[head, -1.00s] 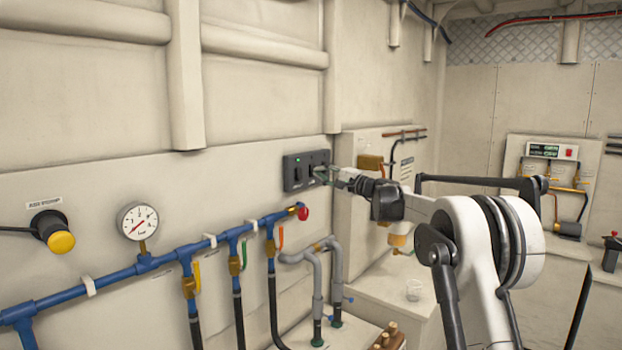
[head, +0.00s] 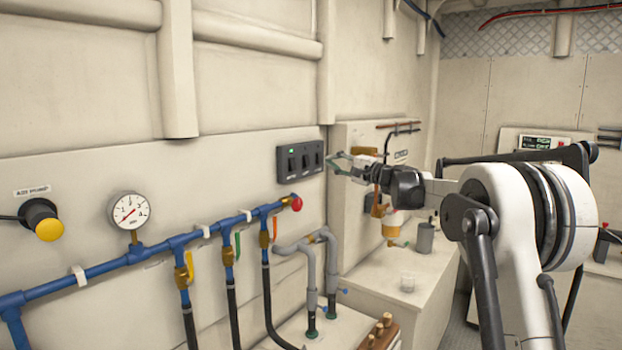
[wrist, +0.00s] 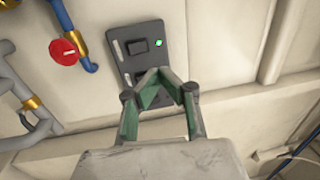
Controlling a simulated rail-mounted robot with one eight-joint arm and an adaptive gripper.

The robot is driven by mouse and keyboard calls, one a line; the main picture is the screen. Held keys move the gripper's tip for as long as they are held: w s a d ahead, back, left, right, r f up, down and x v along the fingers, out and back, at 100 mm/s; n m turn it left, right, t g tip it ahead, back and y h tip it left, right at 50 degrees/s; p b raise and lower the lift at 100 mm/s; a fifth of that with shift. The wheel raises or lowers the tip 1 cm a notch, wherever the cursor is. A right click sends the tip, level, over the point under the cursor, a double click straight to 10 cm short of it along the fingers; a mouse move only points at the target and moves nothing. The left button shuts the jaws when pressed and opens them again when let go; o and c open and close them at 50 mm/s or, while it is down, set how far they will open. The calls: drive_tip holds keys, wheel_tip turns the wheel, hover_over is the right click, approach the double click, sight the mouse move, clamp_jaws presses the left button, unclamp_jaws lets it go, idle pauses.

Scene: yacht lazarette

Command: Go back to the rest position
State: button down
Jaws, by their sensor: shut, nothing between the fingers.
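My gripper (head: 334,159) is at the end of my outstretched arm, just right of a dark switch panel (head: 287,175) on the wall. The panel has several rocker switches and a lit green lamp at its upper left. In the wrist view my gripper (wrist: 157,72) has its green fingers shut with the tips together. They overlap the lower part of the switch panel (wrist: 122,36) there and hide some of its switches. In the head view a gap of wall shows between the fingertips and the panel. Nothing is held.
Left of the panel run blue pipes (head: 112,267) with coloured valve handles, a red knob (head: 297,203) and a gauge (head: 130,211). A yellow button (head: 49,230) is at far left.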

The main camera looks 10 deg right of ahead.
drive_tip(key=s+a+f+n+g+h+b, duration=0.2)
drive_tip(key=s+a+f, duration=0.2)
drive_tip(key=s, duration=0.5)
drive_tip(key=s+a+f+n+g+h+b, duration=0.1)
drive_tip(key=s+a+f+g+h, duration=0.15)
drive_tip(key=s, duration=0.75)
drive_tip(key=s+a+f+n+g+h+b, duration=0.15)
drive_tip(key=s+a+f, duration=0.25)
drive_tip(key=s, duration=0.5)
drive_tip(key=s+d+f+n+h+b, duration=0.2)
drive_tip(key=s+d+f+h, duration=0.1)
drive_tip(key=s+f, duration=0.9)
drive_tip(key=s+d+f+n+g+h+b, duration=0.1)
drive_tip(key=s+d+f+n+h+b, duration=0.1)
drive_tip(key=s+f, duration=1)
drive_tip(key=s+d+h, duration=0.1)
drive_tip(key=s+h, duration=0.1)
drive_tip(key=s, duration=0.5)
drive_tip(key=shift+s+d+f+n+b, duration=0.2)
drive_tip(key=shift+d+n+b, duration=0.1)
drive_tip(key=shift+d+n, duration=0.1)
